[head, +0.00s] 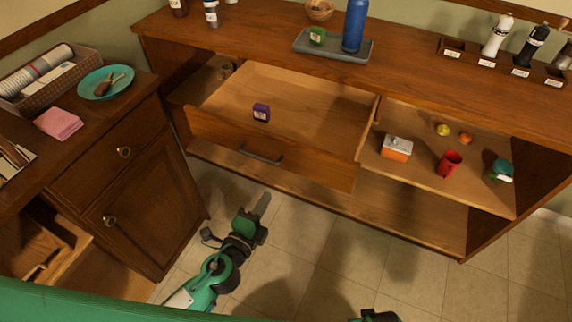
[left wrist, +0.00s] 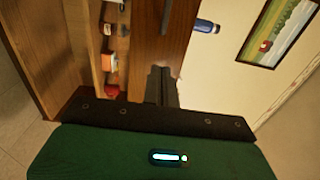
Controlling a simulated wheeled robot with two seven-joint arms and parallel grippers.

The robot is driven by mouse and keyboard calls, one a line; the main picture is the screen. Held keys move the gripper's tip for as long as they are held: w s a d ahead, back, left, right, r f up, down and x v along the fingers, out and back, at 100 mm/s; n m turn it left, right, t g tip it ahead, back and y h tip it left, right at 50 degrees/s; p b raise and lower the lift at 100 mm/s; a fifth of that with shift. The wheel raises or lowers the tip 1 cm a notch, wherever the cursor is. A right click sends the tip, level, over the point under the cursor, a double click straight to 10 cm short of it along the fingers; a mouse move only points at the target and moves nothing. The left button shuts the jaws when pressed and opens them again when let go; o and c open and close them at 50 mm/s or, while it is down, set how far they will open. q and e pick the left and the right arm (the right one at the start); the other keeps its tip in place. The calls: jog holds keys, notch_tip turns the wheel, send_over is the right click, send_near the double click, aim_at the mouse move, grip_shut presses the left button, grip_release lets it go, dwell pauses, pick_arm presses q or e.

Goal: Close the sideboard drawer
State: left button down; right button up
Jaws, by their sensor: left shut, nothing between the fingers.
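The sideboard drawer (head: 300,100) is pulled well out, and its wooden front with a dark bar handle (head: 262,154) faces me. A small purple box (head: 261,113) is inside it. My left gripper (head: 263,201) is shut and empty, low in front of the drawer and apart from its front. In the left wrist view my shut fingers (left wrist: 161,84) point towards the wooden drawer front (left wrist: 150,45), with the handle (left wrist: 169,16) beyond their tips. My right gripper's fingers do not show; only a dark arm part is at the head view's bottom edge.
Right of the drawer, an open shelf holds an orange-and-white box (head: 397,149), a red cup (head: 449,164) and a green item (head: 500,171). A blue bottle (head: 355,25) stands on a tray above. A side cabinet (head: 140,200) is at left. The floor before the drawer is clear.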

aim_at(290, 159)
pick_arm(q)
jog(key=p+x, duration=0.2)
jog(key=x, duration=0.9)
jog(key=shift+w, duration=0.1)
jog(key=shift+w+d+f, duration=0.1)
jog(key=shift+w+d, duration=0.1)
jog(key=shift+w, duration=0.35)
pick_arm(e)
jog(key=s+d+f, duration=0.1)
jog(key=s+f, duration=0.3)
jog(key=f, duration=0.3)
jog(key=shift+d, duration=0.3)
pick_arm(q)
jog(key=shift+w, duration=0.1)
